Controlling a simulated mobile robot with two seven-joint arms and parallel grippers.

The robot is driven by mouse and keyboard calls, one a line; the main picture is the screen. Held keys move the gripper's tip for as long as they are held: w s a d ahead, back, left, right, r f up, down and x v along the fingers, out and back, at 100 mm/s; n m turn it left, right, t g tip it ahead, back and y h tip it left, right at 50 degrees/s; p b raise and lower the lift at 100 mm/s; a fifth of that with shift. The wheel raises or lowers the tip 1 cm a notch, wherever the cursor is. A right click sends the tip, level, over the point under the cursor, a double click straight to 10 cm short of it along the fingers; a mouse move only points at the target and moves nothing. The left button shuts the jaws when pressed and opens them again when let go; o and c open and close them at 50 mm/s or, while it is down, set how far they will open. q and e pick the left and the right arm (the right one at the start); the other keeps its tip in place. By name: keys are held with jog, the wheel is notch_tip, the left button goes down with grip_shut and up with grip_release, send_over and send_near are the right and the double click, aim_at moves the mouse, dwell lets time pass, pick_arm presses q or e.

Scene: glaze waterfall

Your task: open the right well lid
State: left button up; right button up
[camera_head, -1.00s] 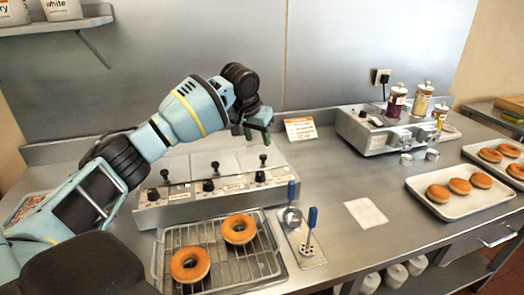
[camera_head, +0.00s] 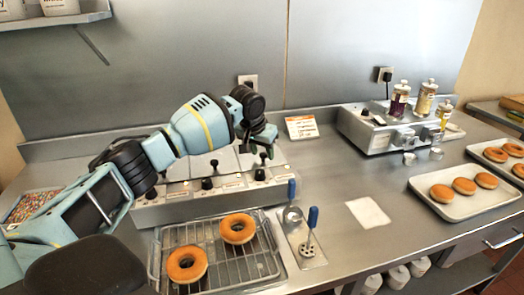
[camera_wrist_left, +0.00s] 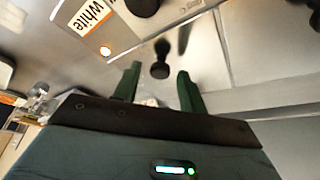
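The steel well unit (camera_head: 165,212) stands at the back of the counter, with black dials on its front and flat lids with black knobs on top. The right lid's knob (camera_head: 264,157) shows just below my left gripper (camera_head: 261,146), which hides part of that lid. In the left wrist view, the gripper (camera_wrist_left: 157,76) has its two green fingers apart and empty. A black lid knob (camera_wrist_left: 160,68) shows between and beyond the fingertips; contact is not visible. A "White" label (camera_wrist_left: 90,17) is at the upper left there. My right gripper is not in view.
A wire rack (camera_head: 215,262) with two donuts stands in front of the wells. Blue-handled tools (camera_head: 312,218) lie to its right. A steel machine (camera_head: 362,132) with jars stands back right, near donut trays (camera_head: 465,207). A sign (camera_head: 301,127) stands right of the gripper.

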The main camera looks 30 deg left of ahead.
pick_arm(q)
grip_shut()
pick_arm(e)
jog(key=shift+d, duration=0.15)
